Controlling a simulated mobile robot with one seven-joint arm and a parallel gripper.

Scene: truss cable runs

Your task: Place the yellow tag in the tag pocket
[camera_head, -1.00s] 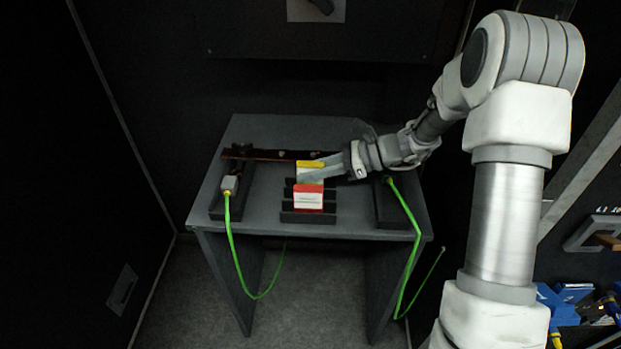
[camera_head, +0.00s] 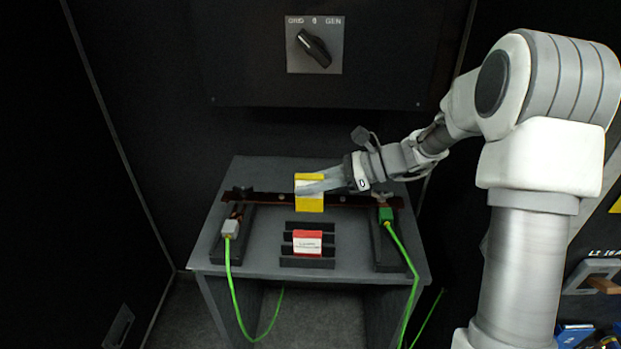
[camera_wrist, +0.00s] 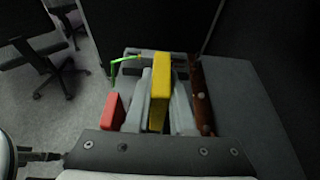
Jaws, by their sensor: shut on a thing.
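The yellow tag (camera_head: 311,205) is held upright between the fingers of my gripper (camera_head: 322,186), above the table behind the slotted rack. It also shows in the wrist view (camera_wrist: 160,85), with a finger on either side. My gripper is shut on it. A red tag (camera_head: 307,243) with a white label stands in the black slotted rack (camera_head: 307,262) at the front middle of the table. The red tag also shows left of the fingers in the wrist view (camera_wrist: 112,110). I cannot tell for sure which part is the tag pocket.
A dark rail (camera_head: 262,198) runs across the table (camera_head: 265,255) behind the tag. A grey plug (camera_head: 230,229) and a green plug (camera_head: 386,214), both with green cables, sit at the left and right. A rotary switch (camera_head: 314,47) is on the wall behind.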

